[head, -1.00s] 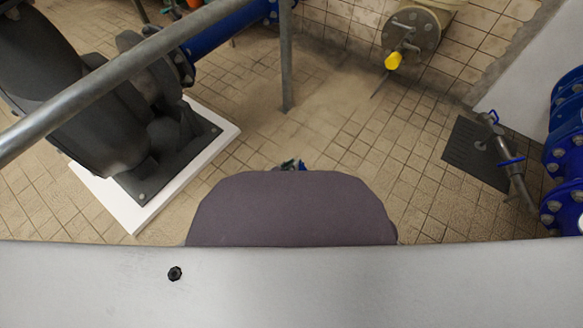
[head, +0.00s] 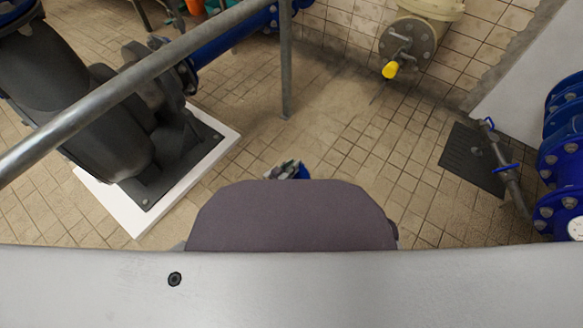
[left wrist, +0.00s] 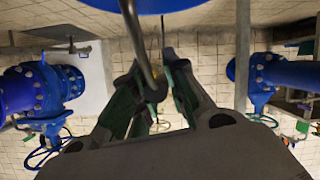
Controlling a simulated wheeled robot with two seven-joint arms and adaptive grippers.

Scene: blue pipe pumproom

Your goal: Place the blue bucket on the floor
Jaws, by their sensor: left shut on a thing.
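My left gripper (head: 284,171) shows only as a small part beyond my own dark body in the head view. A bit of blue (head: 304,172) right beside it looks like the blue bucket; most of it is hidden. In the left wrist view my left gripper (left wrist: 155,82) has its green-padded fingers closed around a grey metal handle (left wrist: 134,35). The handle runs up toward a blue edge (left wrist: 165,4) at the top of the picture, which seems to be the bucket. My right gripper is in neither view.
A grey railing (head: 130,78) with a post crosses the left, before a dark pump on a white plinth (head: 150,225). Blue pipes (head: 560,150) stand at the right, near a dark floor plate (head: 472,160). Tiled floor (head: 350,150) is clear in the middle.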

